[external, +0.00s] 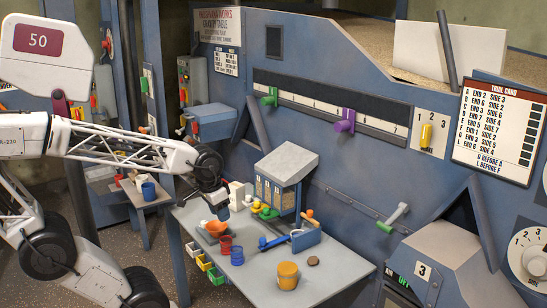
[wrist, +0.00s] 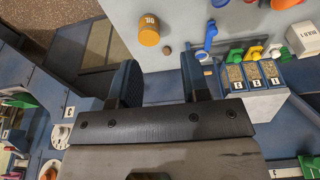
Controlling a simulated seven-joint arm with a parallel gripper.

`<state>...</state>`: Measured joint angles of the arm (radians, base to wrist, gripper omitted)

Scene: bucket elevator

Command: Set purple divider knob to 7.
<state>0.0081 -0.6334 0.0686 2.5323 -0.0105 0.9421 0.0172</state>
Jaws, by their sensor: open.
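The purple divider knob (external: 345,121) sits on a pale horizontal scale strip (external: 384,132) on the blue machine wall, right of the strip's middle. The scale's figures are too small to read surely. A green knob (external: 270,97) sits near the strip's left end. My gripper (external: 222,209) is low and left of the purple knob, over the table's left part and well apart from the knob. In the wrist view my gripper (wrist: 159,82) shows two dark fingers spread apart with nothing between them. The purple knob does not show clearly in the wrist view.
The grey table (external: 250,262) holds an orange container (external: 288,275), coloured cups and a small hopper box (external: 287,162). A lever with a green grip (external: 385,227) juts from the wall below the scale. A diagonal grey bar (external: 258,128) stands under the green knob.

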